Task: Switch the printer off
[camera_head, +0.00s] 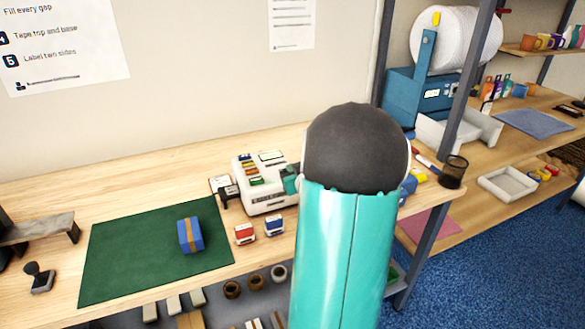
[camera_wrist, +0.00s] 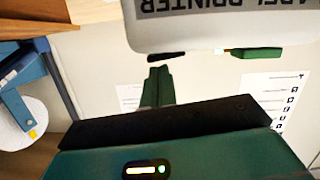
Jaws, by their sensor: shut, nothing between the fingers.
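The label printer (camera_head: 266,186) is a pale boxy machine on the wooden bench, with coloured strips on its top. In the wrist view the printer (camera_wrist: 215,30) appears upside down at the top, with its lettering cut off. A dark strip and a green block (camera_wrist: 258,53) show along its edge; I cannot tell which part is the switch or its position. My gripper (camera_wrist: 160,72) is shut and empty, its fingers close to the dark strip; contact is unclear. In the head view my arm hides the printer's right side and most of my gripper.
A green mat (camera_head: 135,250) with a blue taped box (camera_head: 190,235) lies left of the printer. Red (camera_head: 244,234) and blue (camera_head: 274,226) small blocks sit before it. A metal post (camera_head: 466,85) and mesh cup (camera_head: 453,172) stand right. Bare bench lies behind the mat.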

